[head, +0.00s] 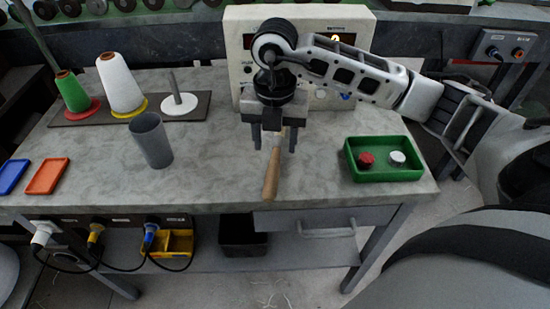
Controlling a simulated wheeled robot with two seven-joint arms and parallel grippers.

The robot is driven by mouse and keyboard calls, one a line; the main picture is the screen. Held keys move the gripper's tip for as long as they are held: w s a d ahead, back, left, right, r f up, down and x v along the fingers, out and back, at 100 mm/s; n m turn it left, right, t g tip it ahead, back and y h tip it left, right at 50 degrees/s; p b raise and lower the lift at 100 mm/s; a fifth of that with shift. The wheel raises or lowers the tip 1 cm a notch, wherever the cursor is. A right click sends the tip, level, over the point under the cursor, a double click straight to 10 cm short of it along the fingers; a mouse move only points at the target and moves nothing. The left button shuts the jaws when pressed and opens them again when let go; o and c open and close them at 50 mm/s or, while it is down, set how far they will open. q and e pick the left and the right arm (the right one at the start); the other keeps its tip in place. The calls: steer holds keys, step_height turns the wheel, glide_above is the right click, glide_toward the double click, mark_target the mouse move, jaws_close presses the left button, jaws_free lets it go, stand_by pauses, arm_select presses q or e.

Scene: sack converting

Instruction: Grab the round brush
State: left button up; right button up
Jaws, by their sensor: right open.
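The round brush (271,177) lies near the front edge of the worktable, and its wooden handle points toward me. The far end of the brush is partly hidden behind my right gripper (274,143). My right gripper points down over the far part of the brush. Its two fingers are apart, one on each side of the brush in the picture. I cannot tell how high the fingertips are above the tabletop. My left gripper is not in view.
A grey cup (151,140) stands to the left, with thread cones (120,84) on a dark board behind it. A green tray (384,173) with red and white caps is to the right. A beige machine (238,50) stands behind my gripper. Orange (47,176) and blue trays lie far left.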

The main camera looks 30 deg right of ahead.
mark_target(275, 158)
steer(key=shift+f, duration=2.4)
steer(key=c, duration=1.1)
